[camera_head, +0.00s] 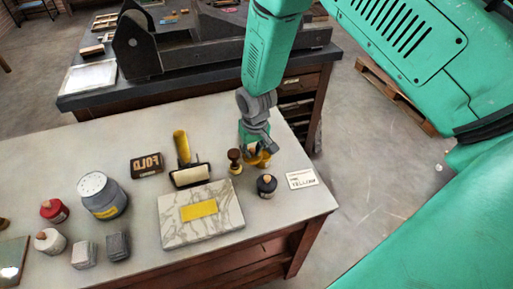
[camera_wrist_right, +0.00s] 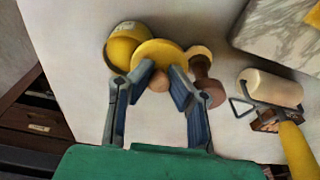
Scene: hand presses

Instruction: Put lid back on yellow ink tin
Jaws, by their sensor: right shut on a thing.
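My right gripper (camera_head: 257,146) is shut on the wooden knob of the yellow lid (camera_wrist_right: 158,53), near the right end of the pale table. It also shows in the right wrist view (camera_wrist_right: 161,78), with the knob between its fingertips. The yellow ink tin (camera_wrist_right: 121,40) is just beyond the lid, and the lid overlaps part of it in this view. I cannot tell whether the lid touches the tin. My left gripper is not in view.
A white label card (camera_head: 302,178), a marble slab (camera_head: 200,214) and a roller (camera_head: 187,172) lie nearby. The table's right edge is close.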

